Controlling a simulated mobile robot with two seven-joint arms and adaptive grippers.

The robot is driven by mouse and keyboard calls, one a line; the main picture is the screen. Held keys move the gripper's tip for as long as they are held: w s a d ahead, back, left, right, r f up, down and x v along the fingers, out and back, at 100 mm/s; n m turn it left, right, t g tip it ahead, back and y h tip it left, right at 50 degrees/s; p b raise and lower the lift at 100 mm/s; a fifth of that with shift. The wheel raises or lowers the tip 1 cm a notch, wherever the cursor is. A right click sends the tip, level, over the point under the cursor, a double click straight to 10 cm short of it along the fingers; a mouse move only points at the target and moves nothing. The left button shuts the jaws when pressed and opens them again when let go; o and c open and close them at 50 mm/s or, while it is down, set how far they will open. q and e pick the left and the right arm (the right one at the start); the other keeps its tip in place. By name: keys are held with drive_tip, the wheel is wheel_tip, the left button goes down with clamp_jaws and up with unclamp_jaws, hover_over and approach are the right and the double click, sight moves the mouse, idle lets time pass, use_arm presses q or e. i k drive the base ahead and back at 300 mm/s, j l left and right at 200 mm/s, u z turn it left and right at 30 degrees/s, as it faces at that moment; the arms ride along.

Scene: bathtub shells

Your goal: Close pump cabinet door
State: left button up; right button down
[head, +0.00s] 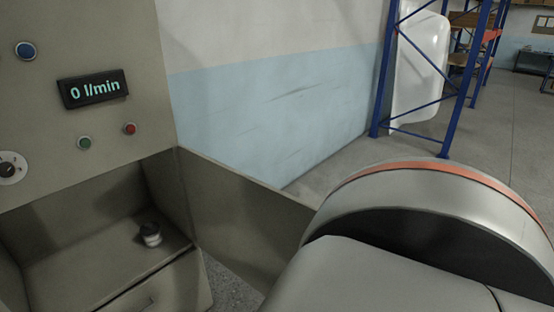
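The pump cabinet (110,35) stands at the left with a grey-beige front. Its lower compartment (75,225) is open, and I can see inside. The cabinet door (240,205) is a flat panel of the same colour that stands open, swung out from the compartment's right edge. Its far end is hidden behind my arm link, which fills the lower right. Neither of my grippers shows in the head view, and no contact with the door can be seen.
The panel carries a display (94,89) reading 0 l/min, several buttons and a dial (10,168). A small black-and-white fitting (150,234) sits inside the compartment. A blue rack (384,70) with a white shell (420,65) stands behind, right of the wall. Open floor lies at the right.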

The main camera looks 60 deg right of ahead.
sight(254, 227)
drive_tip(key=k+l, duration=0.9)
drive_tip(key=l, duration=0.15)
drive_tip(key=k+l, duration=0.3)
drive_tip(key=l, duration=0.65)
drive_tip(key=k+l+u, duration=0.1)
drive_tip(key=l, duration=0.4)
drive_tip(key=i+l, duration=0.1)
drive_tip(key=l, duration=0.65)
drive_tip(key=i, duration=0.05)
